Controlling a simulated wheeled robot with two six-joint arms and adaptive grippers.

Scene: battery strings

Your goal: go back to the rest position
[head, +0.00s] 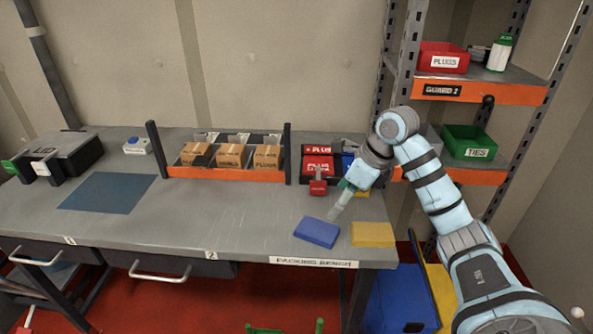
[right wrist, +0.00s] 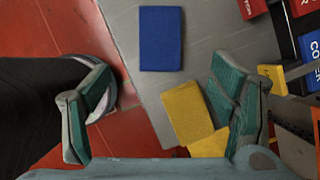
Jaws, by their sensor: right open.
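My right arm comes in from the right in the head view and reaches over the front right part of the packing bench (head: 250,222). My right gripper (head: 345,196) is above the bench, behind a blue block (head: 317,232) and a yellow block (head: 373,234). In the right wrist view its green fingers are wide apart, with nothing between them. The blue block (right wrist: 161,38) and yellow block (right wrist: 187,112) lie on the bench below it. A pale piece shows at the gripper's lower end in the head view; its details are unclear. My left gripper is out of view.
A rack with several brown boxes (head: 230,156) stands at the bench's back. Red bins (head: 318,165) stand beside it. Right of the bench is a metal shelf with a red bin (head: 443,58) and a green bin (head: 468,141). A blue mat (head: 105,193) lies on the left.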

